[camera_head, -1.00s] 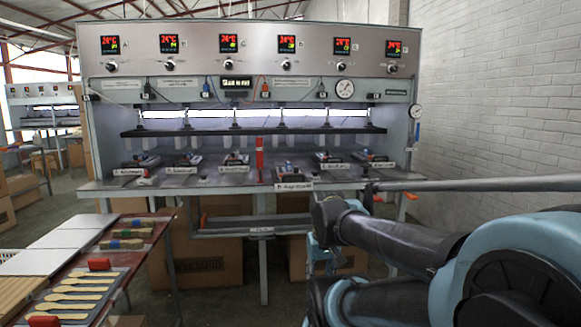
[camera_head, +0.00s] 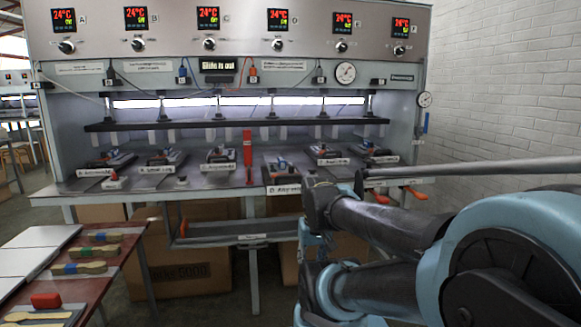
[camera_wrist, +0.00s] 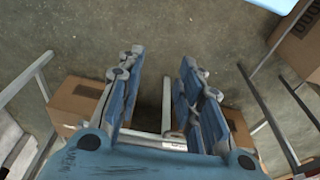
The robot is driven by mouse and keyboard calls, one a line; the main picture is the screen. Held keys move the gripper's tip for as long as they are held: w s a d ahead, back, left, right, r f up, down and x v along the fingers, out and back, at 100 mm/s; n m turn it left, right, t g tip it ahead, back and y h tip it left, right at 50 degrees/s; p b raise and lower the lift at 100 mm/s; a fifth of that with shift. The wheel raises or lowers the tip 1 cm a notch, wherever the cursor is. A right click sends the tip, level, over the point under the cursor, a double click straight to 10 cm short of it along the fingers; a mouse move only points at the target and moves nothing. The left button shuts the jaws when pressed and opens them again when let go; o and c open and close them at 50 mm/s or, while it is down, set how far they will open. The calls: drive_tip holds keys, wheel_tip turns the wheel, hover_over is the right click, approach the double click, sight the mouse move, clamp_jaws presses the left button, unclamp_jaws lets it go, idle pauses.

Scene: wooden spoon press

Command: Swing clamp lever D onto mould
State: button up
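Mould D (camera_head: 291,168) sits on the press bench, further forward than the other moulds, with its name label at the front. Small blue and red parts show on top of it. I cannot tell clamp lever D apart from them at this size. My gripper is low in front of the bench, below and slightly right of mould D, and mostly hidden by my own arm in the head view. In the wrist view my gripper (camera_wrist: 162,85) has its two blue fingers apart, with nothing between them, above the concrete floor.
A red upright part (camera_head: 248,157) stands left of mould D. Orange handles (camera_head: 414,192) stick out at the bench's right front. A low shelf (camera_head: 230,238) and cardboard boxes (camera_head: 190,270) are under the bench. A side table (camera_head: 120,236) with blocks and spoons stands at left.

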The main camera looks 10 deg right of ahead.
drive_tip(key=shift+o, duration=0.8)
wheel_tip(320, 180, up, 37)
drive_tip(key=n+g, duration=0.2)
hover_over(291, 166)
wheel_tip(291, 166, down, 17)
drive_tip(key=shift+w+d+r, duration=0.1)
drive_tip(key=shift+w, duration=0.05)
clamp_jaws()
